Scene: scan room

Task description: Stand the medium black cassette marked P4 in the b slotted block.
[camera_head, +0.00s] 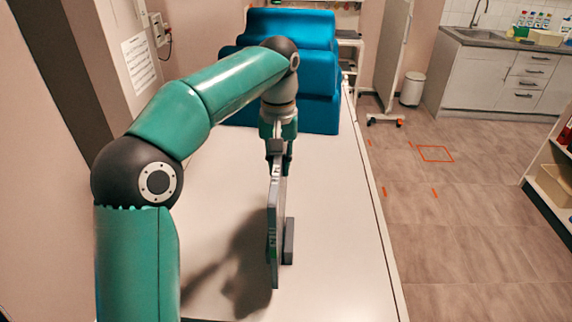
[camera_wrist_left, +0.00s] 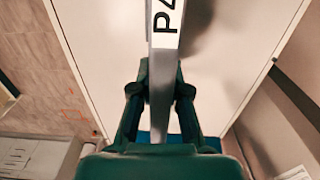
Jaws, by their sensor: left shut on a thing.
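My left gripper (camera_head: 278,158) is shut on the cassette (camera_head: 275,225), a thin flat panel seen nearly edge-on and held upright. In the left wrist view the fingers (camera_wrist_left: 160,92) close on both sides of its light grey edge, and the mark P4 shows on that edge (camera_wrist_left: 166,25). A small dark grey block (camera_head: 289,242) shows just right of the cassette's lower part. It may be the slotted block; no letter or slot shows, and the cassette hides part of it. I cannot tell whether the cassette's bottom is in it. My right gripper is not in view.
The white table (camera_head: 340,270) is bare around the cassette, with shadows to the left. Blue stepped cushions (camera_head: 318,75) stand at its far end. A wall rises on the left, and open floor (camera_head: 460,215) lies beyond the table's right edge.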

